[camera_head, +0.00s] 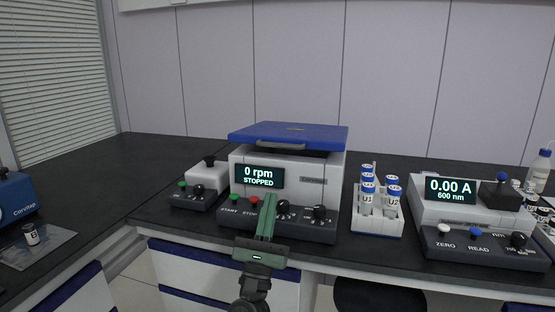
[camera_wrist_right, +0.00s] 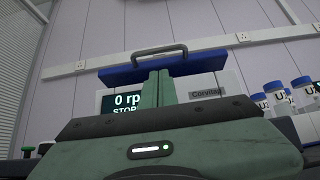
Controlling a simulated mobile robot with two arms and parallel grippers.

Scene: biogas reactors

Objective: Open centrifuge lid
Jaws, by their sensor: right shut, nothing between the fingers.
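The centrifuge (camera_head: 318,169) stands on the dark bench, its screen reading 0 rpm, STOPPED. Its blue lid (camera_head: 310,135) sits on top, with a dark gap under its front edge, so it looks slightly raised. A grey handle (camera_head: 281,145) is on the lid's front. My right gripper (camera_head: 270,200) is shut and empty, in front of the centrifuge's control panel, below the handle. In the right wrist view the fingers (camera_wrist_right: 158,88) point up at the lid (camera_wrist_right: 185,65) and its handle (camera_wrist_right: 146,54); touch cannot be told. My left gripper is not in view.
A white rack (camera_head: 377,224) with several blue-capped tubes stands right of the centrifuge. A photometer (camera_head: 470,208) is further right. A small device with a black knob (camera_head: 207,175) stands on the left.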

